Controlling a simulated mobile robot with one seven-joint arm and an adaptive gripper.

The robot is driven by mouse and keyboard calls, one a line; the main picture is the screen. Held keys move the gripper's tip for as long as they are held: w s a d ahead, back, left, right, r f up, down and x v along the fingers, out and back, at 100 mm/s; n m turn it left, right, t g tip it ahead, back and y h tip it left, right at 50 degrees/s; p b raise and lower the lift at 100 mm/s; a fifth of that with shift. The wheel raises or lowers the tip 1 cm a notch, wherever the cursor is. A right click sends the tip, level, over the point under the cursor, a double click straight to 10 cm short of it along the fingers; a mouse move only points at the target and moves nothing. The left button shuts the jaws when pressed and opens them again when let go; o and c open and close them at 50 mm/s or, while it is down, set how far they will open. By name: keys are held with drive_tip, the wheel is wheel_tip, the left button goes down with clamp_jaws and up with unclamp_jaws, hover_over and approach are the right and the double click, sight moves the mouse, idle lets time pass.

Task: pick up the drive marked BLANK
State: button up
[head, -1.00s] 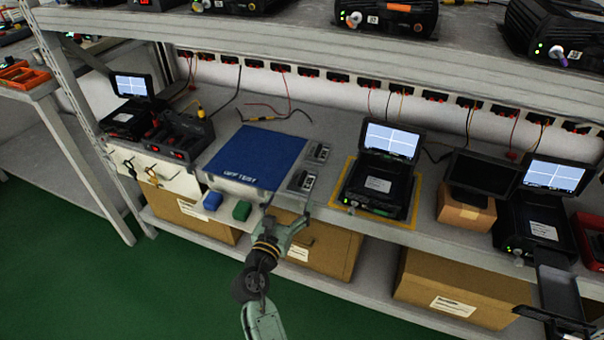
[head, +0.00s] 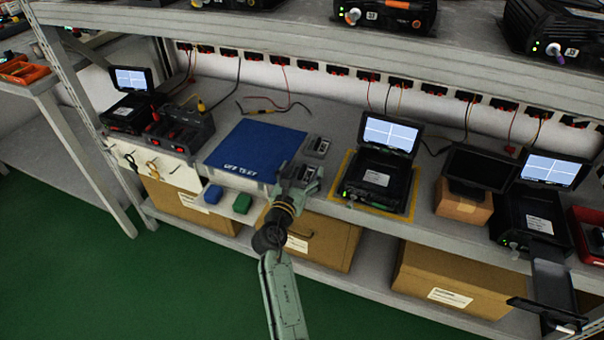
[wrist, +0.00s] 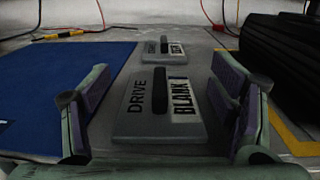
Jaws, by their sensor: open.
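The drive marked BLANK (wrist: 157,110) is a flat grey block with a black grip on top. It lies on the shelf beside the blue mat's right edge, and DRIVE and BLANK read on its label in the wrist view. My gripper (wrist: 160,105) is open, with one finger on each side of this drive and nothing held. In the head view my gripper (head: 301,174) is over the near drive and partly hides it. A second drive (wrist: 165,50) lies just behind; its label is too small to read. It also shows in the head view (head: 317,147).
The blue mat (head: 255,150) lies left of the drives. A black unit with a lit screen (head: 378,180) stands to the right inside yellow tape. The upper shelf (head: 300,45) hangs above.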

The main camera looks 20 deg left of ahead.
drive_tip(key=shift+c, duration=0.2)
clamp_jaws()
idle(0.7)
